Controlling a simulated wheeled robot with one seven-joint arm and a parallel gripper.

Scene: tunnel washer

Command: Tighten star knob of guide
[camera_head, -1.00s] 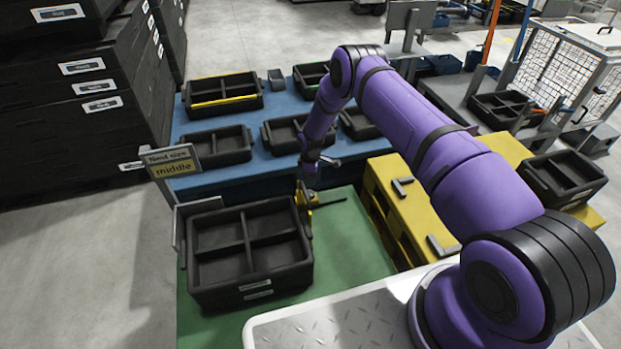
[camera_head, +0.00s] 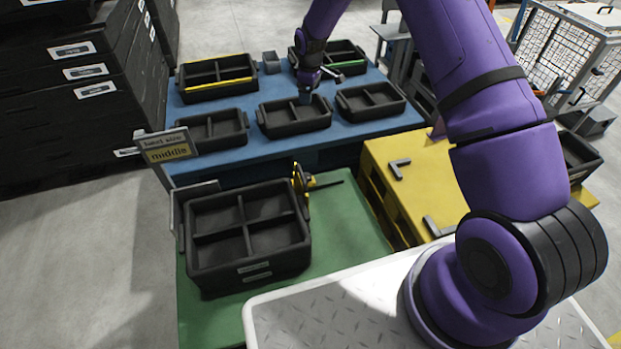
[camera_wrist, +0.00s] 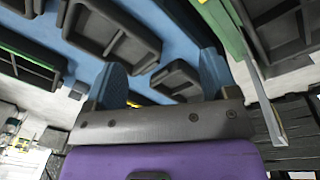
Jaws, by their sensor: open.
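The guide (camera_head: 301,191) is a yellow upright piece on the green table, against the right side of the large black divided crate (camera_head: 250,271). A dark knob with a rod shows on its right side; its star shape is too small to make out. My gripper (camera_head: 306,97) is away from the guide, above the middle black tray (camera_head: 290,125) on the blue table. In the wrist view its two blue fingers (camera_wrist: 162,78) stand wide apart with nothing between them. The guide cannot be made out in the wrist view.
Several black trays stand on the blue table (camera_head: 340,137), one with a yellow strip (camera_head: 215,88), one with a green strip. A yellow stand (camera_head: 415,170) is at right.

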